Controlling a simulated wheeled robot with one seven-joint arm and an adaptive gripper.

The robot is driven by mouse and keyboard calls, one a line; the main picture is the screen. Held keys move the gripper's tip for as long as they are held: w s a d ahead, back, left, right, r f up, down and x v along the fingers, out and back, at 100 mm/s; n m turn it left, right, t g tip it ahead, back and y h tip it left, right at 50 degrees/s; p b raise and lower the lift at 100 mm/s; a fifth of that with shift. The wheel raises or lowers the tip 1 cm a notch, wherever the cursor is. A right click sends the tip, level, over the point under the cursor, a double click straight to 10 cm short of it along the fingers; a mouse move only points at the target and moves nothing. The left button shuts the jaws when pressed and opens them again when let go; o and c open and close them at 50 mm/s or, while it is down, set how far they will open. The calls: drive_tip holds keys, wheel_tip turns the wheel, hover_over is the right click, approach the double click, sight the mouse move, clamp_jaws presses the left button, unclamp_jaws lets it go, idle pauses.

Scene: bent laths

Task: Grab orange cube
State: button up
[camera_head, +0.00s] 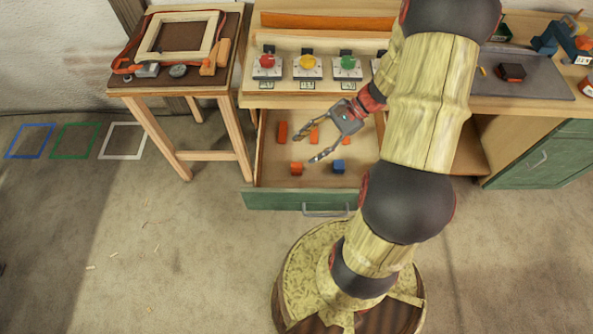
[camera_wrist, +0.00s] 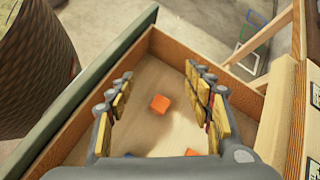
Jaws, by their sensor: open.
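The orange cube (camera_head: 297,168) lies on the floor of the open drawer (camera_head: 268,152), near its front left. In the wrist view the orange cube (camera_wrist: 160,104) sits between and beyond the two fingers, apart from both. My gripper (camera_head: 308,147) is open and empty, reaching into the drawer from the right, with its fingers pointing left near the cube. My gripper's fingers also show in the wrist view (camera_wrist: 158,108), spread wide on both sides of the cube.
A blue cube (camera_head: 338,166) lies right of the orange cube. Orange blocks (camera_head: 282,132) lie farther back in the drawer. The drawer walls and green front (camera_head: 275,200) surround this space. A panel with red, yellow and green knobs (camera_head: 307,63) stands above. A wooden stool (camera_head: 180,91) stands at left.

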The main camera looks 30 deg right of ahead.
sight(300, 167)
drive_tip(key=d+f+m+t, duration=0.1)
drive_tip(key=d+f+m, duration=0.1)
drive_tip(key=f, duration=0.2)
drive_tip(key=s+d+f+m+t+y, duration=0.1)
drive_tip(key=f+m+t, duration=0.1)
drive_tip(key=f, duration=0.2)
drive_tip(key=d+f+m+t+b, duration=0.1)
drive_tip(key=d+f+m, duration=0.1)
drive_tip(key=f+m, duration=0.1)
drive_tip(key=shift+s+d+f+t, duration=0.15)
drive_tip(key=shift+d+f+t, duration=0.15)
drive_tip(key=shift+f+t, duration=0.15)
drive_tip(key=shift+f+m, duration=0.3)
drive_tip(key=b+x, duration=0.1)
drive_tip(key=x, duration=0.2)
drive_tip(key=b+x, duration=0.2)
drive_tip(key=x, duration=0.2)
drive_tip(key=shift+s+d+f, duration=0.15)
drive_tip(key=shift+f, duration=0.15)
drive_tip(key=shift+w+a, duration=0.2)
drive_tip(key=shift+a, duration=0.1)
drive_tip(key=c, duration=0.4)
drive_tip(key=c, duration=0.8)
